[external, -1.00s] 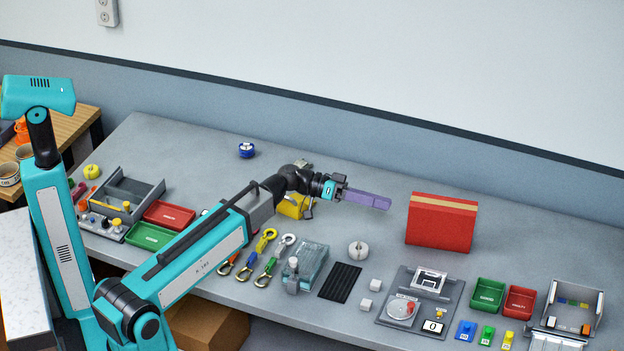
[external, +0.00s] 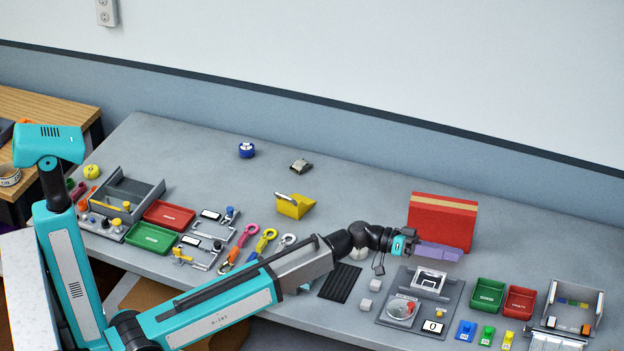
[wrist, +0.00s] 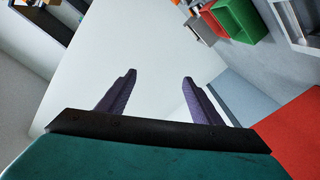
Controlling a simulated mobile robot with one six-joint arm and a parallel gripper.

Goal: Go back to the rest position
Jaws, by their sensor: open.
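My gripper (external: 438,251) has purple fingers and is in front of the red block with a tan stripe (external: 443,212) in the external view. In the wrist view the two fingers of my gripper (wrist: 158,95) stand wide apart with nothing between them. The red block shows at the lower right of the wrist view (wrist: 292,135). My arm stretches low across the front of the bench and hides part of what lies under it.
The grey bench (external: 350,195) carries a scale plate (external: 408,318), green bin (external: 487,294) and red bin (external: 520,301) at right. A yellow holder (external: 295,206), blue roll (external: 247,150) and several hooks (external: 262,243) are further left.

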